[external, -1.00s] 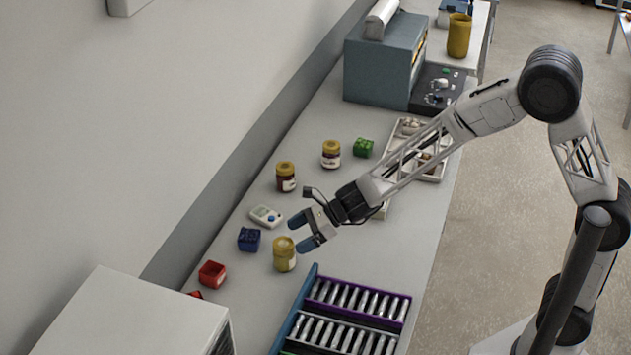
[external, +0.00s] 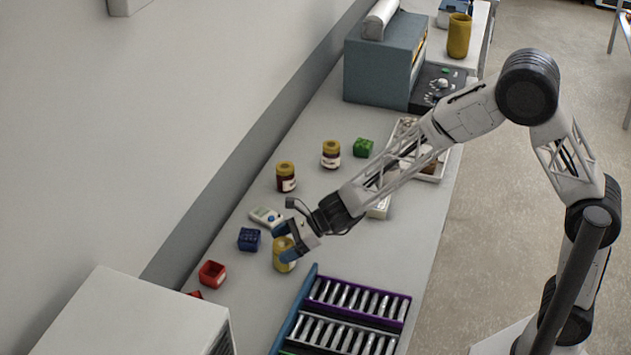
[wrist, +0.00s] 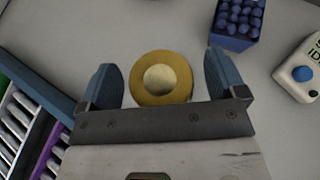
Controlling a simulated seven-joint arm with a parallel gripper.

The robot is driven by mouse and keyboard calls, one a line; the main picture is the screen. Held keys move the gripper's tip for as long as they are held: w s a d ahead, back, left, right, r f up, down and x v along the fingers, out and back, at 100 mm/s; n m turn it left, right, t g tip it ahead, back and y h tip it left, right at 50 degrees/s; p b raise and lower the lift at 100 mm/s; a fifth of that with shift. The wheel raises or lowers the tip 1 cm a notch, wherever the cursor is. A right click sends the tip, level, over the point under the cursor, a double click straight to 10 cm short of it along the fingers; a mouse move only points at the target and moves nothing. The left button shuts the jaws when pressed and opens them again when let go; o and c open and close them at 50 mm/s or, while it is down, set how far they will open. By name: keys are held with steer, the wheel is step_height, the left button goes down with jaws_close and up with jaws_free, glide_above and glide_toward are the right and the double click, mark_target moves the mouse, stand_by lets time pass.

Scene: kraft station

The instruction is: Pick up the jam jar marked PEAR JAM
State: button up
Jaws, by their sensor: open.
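A jam jar with a golden lid and pale yellow contents (external: 284,262) stands upright on the bench, partly hidden by my gripper. In the wrist view the round golden lid (wrist: 161,78) lies between my two blue fingers. My gripper (wrist: 163,85) is open around the jar's top, with a gap showing on each side. My gripper also shows in the external view (external: 281,240). I cannot read any jar label.
A blue box of blue pegs (wrist: 238,20) and a white device with a blue button (wrist: 300,70) are close to the jar. A rack of silver tubes (external: 345,310) stands in front. A red box (external: 212,273) and a green box (external: 363,148) are farther off.

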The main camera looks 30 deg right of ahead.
stand_by(0.5)
steer(key=c, duration=1.2)
steer(key=shift+r, duration=0.15)
steer(key=shift+r, duration=4.9)
